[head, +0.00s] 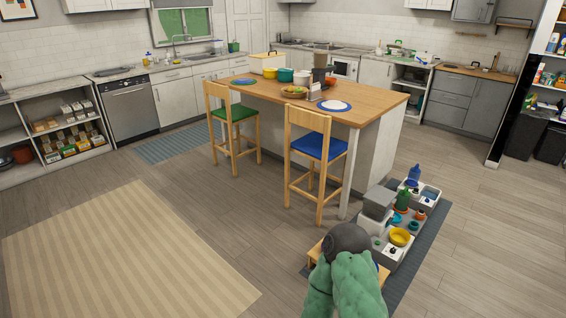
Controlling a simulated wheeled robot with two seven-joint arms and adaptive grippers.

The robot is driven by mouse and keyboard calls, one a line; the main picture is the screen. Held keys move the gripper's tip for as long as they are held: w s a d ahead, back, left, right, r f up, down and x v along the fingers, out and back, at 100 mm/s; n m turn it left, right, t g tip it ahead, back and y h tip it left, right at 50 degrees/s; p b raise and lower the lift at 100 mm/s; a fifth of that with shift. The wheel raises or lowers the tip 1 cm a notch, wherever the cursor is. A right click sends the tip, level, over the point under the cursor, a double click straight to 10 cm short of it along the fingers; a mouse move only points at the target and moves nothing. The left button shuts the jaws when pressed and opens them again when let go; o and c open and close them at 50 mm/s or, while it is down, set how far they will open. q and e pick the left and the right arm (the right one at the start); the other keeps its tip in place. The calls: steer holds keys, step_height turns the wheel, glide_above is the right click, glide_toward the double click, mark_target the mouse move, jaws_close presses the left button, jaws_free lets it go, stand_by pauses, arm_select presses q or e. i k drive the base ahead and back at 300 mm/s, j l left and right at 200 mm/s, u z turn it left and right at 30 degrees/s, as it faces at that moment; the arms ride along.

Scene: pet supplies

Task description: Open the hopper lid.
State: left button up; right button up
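A grey and white boxy unit, which looks like the hopper (378,204), stands at the back left of a group of pet supplies near the island's right end. Its top looks flat and closed, but it is too small to be sure about the lid. Neither of my grippers can be made out in the head view.
The supplies, with a yellow bowl (400,237) and a blue bottle (414,174), stand on a blue-grey mat (436,211). Large green shapes and a dark round shape (347,238) block the near side. The wooden island (385,98) and blue-seated stool (318,146) stand behind left. Floor right is clear.

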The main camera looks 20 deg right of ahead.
mark_target(380, 196)
steer(key=i+l+u, duration=0.15)
steer(key=l+u, duration=0.25)
steer(key=l, duration=0.65)
steer(key=l+u, duration=0.35)
steer(key=l, duration=3.3)
steer(key=k+l, duration=0.1)
steer(key=l, duration=2.5)
